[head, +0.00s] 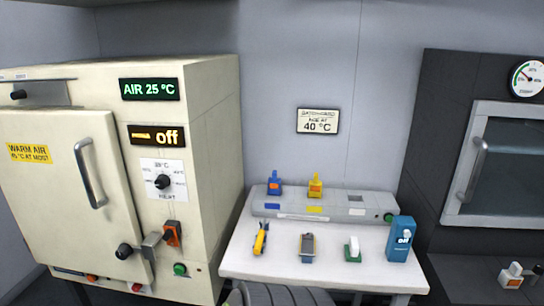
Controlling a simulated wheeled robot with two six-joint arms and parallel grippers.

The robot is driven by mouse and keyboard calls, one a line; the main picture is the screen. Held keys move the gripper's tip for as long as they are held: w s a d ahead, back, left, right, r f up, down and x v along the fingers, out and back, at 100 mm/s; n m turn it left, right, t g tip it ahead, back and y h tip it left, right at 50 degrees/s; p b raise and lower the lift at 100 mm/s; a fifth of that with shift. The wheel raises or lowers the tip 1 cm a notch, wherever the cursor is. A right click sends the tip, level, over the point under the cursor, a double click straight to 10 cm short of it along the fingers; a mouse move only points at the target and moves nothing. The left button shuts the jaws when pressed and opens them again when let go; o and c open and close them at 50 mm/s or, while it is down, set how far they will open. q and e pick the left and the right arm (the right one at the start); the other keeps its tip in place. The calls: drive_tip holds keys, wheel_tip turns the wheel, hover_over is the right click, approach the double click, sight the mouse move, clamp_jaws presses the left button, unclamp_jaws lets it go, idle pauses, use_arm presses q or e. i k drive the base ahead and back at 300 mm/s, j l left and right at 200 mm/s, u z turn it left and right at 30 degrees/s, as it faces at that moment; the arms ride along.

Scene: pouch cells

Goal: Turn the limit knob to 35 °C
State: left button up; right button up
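A black round knob (162,182) sits on a white dial plate (169,166) on the front of the cream oven cabinet (215,120). Small temperature marks ring the knob, with a larger label above it and a word like HEAT below. The print is too small to read surely, and I cannot tell which mark the knob points at. Above the plate, an amber display (156,136) reads "off", and a green display (149,89) reads "AIR 25 °C".
The cabinet door (70,190) is shut, with a metal handle (90,172). A black-knobbed latch (125,251) and orange block (173,233) sit below the dial. A white table (285,268) with small tools stands to the right. A dark ribbed shape (280,294) shows at the bottom.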

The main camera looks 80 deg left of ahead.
sight(136, 287)
drive_tip(key=u, duration=3.65)
